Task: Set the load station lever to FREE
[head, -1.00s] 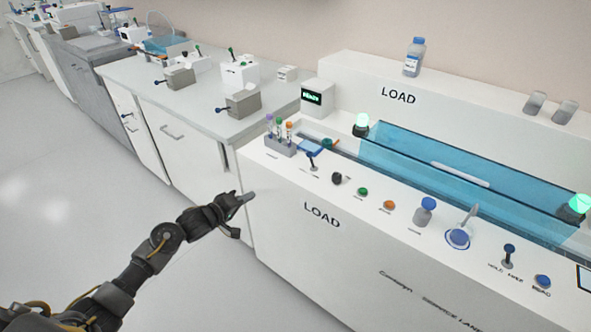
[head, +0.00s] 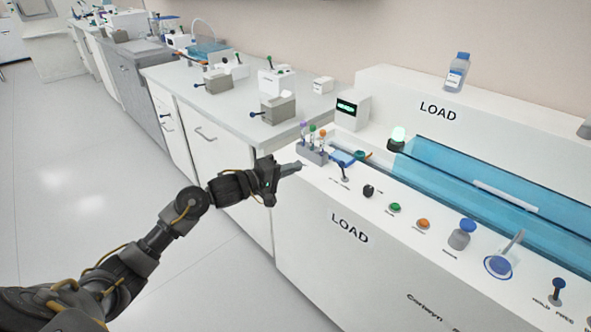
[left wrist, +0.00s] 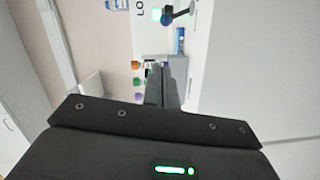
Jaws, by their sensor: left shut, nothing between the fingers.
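My left gripper (head: 297,166) is shut and empty, just left of the tube rack and apart from both levers. My right gripper is out of view.
A rack of capped tubes (head: 312,153) is close to my left fingertips. Open floor lies to the left.

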